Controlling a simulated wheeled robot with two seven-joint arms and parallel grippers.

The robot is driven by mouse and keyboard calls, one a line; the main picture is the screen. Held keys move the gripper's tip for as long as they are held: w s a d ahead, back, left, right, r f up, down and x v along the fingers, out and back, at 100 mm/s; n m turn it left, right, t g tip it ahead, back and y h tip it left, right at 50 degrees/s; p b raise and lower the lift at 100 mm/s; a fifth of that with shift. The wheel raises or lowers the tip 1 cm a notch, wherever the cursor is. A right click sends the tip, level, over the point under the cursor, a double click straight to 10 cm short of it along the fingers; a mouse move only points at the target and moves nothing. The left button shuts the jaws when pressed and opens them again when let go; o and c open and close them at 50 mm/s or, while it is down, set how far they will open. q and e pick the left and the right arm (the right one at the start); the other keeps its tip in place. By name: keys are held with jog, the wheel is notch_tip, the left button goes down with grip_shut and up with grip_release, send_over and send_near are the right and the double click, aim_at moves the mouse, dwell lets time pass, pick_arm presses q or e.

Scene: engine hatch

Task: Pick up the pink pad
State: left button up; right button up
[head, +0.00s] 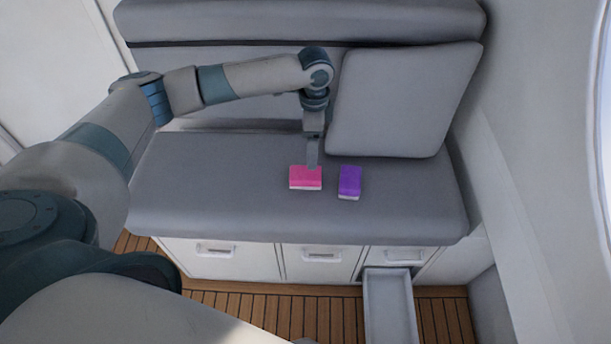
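The pink pad (305,180) lies on the grey bench seat, with a pink top and a white lower layer. My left gripper (313,163) points down at the pad's far edge, right above or at it. Its fingers overlap the back of the pad in the head view. I cannot tell whether they touch or grip the pad, or how far apart they are. My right gripper is not in view.
A purple pad (350,181) lies just right of the pink one. A grey cushion (398,100) leans on the backrest behind. Drawers (222,262) line the bench front, and the right one (390,308) is pulled out. The seat's left side is clear.

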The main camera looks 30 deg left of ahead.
pick_arm(q)
jog(key=p, duration=0.1)
send_over(309, 173)
jog(key=f, duration=0.4)
jog(key=d+f, duration=0.1)
jog(key=f, duration=0.2)
jog(key=shift+f, duration=0.4)
jog(key=shift+a+f+p, duration=0.2)
jog(key=shift+f+p, duration=0.1)
jog(key=shift+f, duration=0.1)
jog(key=f, duration=0.3)
jog(key=f+p, duration=0.1)
jog(key=shift+a+f, duration=0.2)
jog(key=shift+a, duration=0.1)
jog(key=c, duration=1.3)
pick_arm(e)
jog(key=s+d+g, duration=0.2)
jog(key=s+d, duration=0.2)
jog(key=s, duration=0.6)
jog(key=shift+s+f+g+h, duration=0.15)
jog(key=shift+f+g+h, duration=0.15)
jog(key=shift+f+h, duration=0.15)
pick_arm(q)
jog(key=shift+w+r, duration=0.1)
